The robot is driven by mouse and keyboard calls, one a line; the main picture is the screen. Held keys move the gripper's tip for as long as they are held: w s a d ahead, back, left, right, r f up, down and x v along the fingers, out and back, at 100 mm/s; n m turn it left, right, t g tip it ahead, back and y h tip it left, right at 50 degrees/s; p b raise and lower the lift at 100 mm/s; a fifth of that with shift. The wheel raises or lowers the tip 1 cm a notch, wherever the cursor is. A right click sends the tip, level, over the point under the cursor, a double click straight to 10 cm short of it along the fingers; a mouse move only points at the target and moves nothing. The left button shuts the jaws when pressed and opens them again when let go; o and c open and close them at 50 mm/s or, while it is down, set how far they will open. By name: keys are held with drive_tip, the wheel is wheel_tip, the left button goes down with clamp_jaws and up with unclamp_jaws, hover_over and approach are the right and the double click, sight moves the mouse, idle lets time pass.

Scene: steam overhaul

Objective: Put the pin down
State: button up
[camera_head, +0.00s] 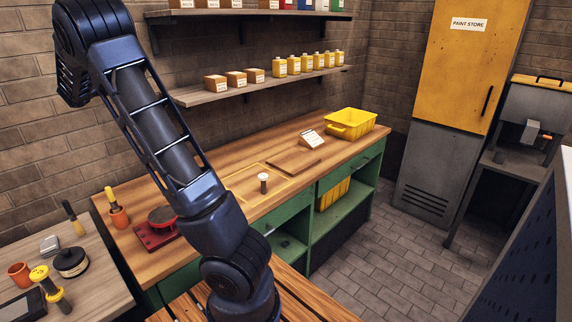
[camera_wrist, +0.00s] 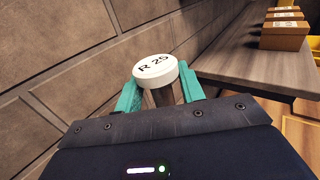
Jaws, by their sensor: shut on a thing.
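My gripper (camera_wrist: 160,92) is shut on a pin (camera_wrist: 156,68) in the wrist view. The pin has a round white cap with black lettering that looks like "R 25", and a greyish shank below it between the teal fingers. The lower end of the shank is hidden by my gripper's body. The pin is held up near the brick wall, left of a shelf. In the head view my gripper and the held pin are out of sight. A small pin-like piece with a pale round top (camera_head: 263,178) stands upright on the wooden bench (camera_head: 232,183).
The shelf (camera_wrist: 232,62) with cardboard boxes (camera_wrist: 285,37) is close on the right. The grey side table (camera_head: 100,262) is cluttered.

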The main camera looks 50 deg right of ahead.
drive_tip(key=s+d+m+g, duration=0.1)
drive_tip(key=s+d, duration=0.3)
drive_tip(key=d, duration=0.4)
drive_tip(key=s+d+m+g+h, duration=0.1)
drive_tip(key=s+d, duration=0.4)
drive_tip(key=d, duration=0.4)
drive_tip(key=s+d+g+h, duration=0.1)
drive_tip(key=s+d, duration=0.3)
drive_tip(key=d, duration=0.4)
drive_tip(key=shift+s+d+f+m+g, duration=0.25)
drive_tip(key=shift+d+f+m+g, duration=0.05)
drive_tip(key=shift+d+f+m, duration=0.1)
drive_tip(key=s+d+f+m+g+h, duration=0.1)
drive_tip(key=s+d+g, duration=0.1)
drive_tip(key=s+d, duration=0.8)
drive_tip(key=m+g, duration=0.2)
hover_over(257, 174)
wheel_tip(257, 174, down, 2)
wheel_tip(257, 174, down, 38)
drive_tip(key=o, duration=0.9)
drive_tip(key=shift+f, duration=0.15)
drive_tip(key=o, duration=0.4)
